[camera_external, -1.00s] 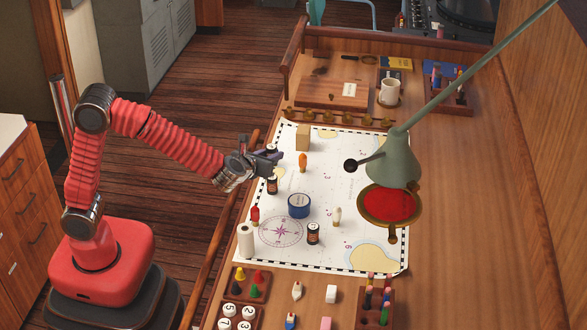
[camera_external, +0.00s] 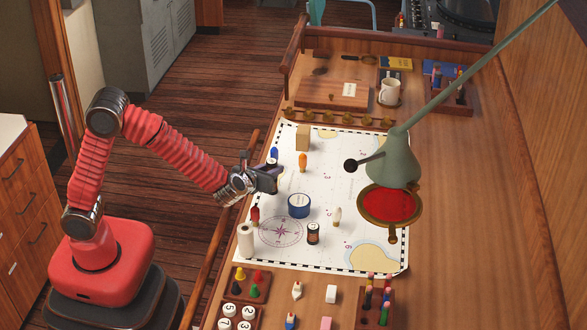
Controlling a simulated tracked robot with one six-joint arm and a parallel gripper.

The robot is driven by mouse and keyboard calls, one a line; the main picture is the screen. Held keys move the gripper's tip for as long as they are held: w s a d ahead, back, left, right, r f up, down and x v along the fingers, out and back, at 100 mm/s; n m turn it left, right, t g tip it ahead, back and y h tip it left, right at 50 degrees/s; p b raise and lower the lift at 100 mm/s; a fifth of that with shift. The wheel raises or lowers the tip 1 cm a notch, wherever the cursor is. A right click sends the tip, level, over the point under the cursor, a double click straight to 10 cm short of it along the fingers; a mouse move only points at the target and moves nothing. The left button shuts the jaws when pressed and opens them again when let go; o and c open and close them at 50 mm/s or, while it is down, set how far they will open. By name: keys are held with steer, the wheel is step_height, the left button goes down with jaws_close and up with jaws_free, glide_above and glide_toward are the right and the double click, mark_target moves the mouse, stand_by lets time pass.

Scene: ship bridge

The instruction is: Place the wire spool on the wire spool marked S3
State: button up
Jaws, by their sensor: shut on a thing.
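My gripper (camera_external: 272,180) is low over the left part of the chart and shut on a dark wire spool, which its fingers almost wholly hide. I cannot tell whether that spool still touches the chart. Another dark wire spool (camera_external: 313,233) with a pale top and an orange-brown band stands upright on the chart, to the right and nearer the camera. Its marking is too small to read, so I cannot tell whether it is S3.
The chart (camera_external: 345,185) also bears a blue tape roll (camera_external: 299,206), an orange figure (camera_external: 303,162), a red one (camera_external: 255,214), a pale one (camera_external: 337,216), a blue item (camera_external: 274,155) and a wooden block (camera_external: 303,138). A lamp (camera_external: 393,160) overhangs the right side.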

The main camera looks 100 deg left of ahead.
steer(key=o, duration=1.1)
steer(key=shift+f, duration=0.1)
steer(key=shift+c, duration=0.2)
steer(key=v, duration=1.2)
